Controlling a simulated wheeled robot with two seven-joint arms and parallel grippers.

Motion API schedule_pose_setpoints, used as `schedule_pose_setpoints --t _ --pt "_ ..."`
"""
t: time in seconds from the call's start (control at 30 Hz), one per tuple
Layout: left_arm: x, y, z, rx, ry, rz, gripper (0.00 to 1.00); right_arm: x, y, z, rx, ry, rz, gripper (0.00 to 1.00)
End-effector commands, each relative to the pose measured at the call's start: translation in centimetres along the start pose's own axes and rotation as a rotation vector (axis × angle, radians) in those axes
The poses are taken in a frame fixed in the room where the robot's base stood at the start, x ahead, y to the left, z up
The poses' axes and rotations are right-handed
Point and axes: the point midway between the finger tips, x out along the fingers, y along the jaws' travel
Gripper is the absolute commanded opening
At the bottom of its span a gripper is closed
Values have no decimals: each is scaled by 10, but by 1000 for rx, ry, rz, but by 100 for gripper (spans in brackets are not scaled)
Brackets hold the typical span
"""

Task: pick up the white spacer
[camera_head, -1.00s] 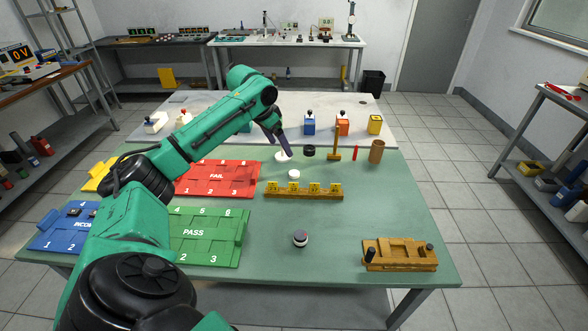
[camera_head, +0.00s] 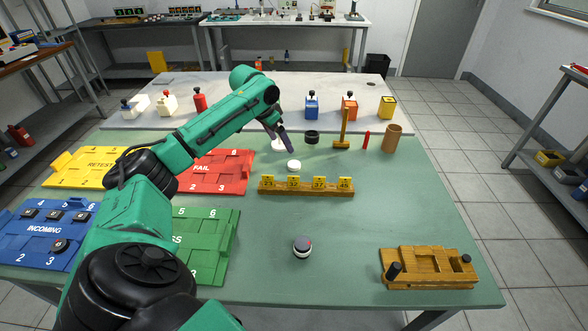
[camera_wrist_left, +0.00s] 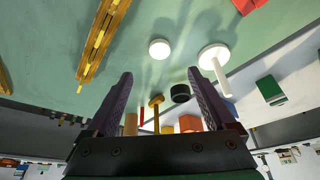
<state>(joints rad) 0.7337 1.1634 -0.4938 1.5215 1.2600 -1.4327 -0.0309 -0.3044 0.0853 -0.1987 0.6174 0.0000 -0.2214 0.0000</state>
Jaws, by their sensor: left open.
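A small round white disc, which looks like the white spacer (camera_head: 293,166), lies flat on the green table behind the wooden numbered rack. It also shows in the left wrist view (camera_wrist_left: 159,48), above the gap between the fingers. A wider white disc with a post (camera_wrist_left: 214,58) stands near it, partly hidden by my gripper in the head view. My left gripper (camera_head: 287,147) is above the table just behind the spacer, fingers apart and empty in the wrist view (camera_wrist_left: 160,75). It does not appear to touch the spacer. My right gripper is out of view.
The wooden rack (camera_head: 306,188) with yellow number tags is just in front of the spacer. A black ring (camera_head: 311,137), wooden mallet (camera_head: 342,138), red stick (camera_head: 366,140) and brown cylinder (camera_head: 392,139) stand to the right. The front middle is mostly clear around a dark-and-white round object (camera_head: 302,246).

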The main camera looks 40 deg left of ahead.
Motion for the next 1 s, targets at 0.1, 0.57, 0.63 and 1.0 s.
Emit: schedule_pose_setpoints --t 0.1,0.57,0.63,1.0 --pt "32 1 0 -2 -2 4 88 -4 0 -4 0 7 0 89" --pt "112 0 0 -2 0 1 88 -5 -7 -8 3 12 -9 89" --pt "118 0 0 -1 0 -1 88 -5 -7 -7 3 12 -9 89" --pt "118 0 0 0 0 -1 19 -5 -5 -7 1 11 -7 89"
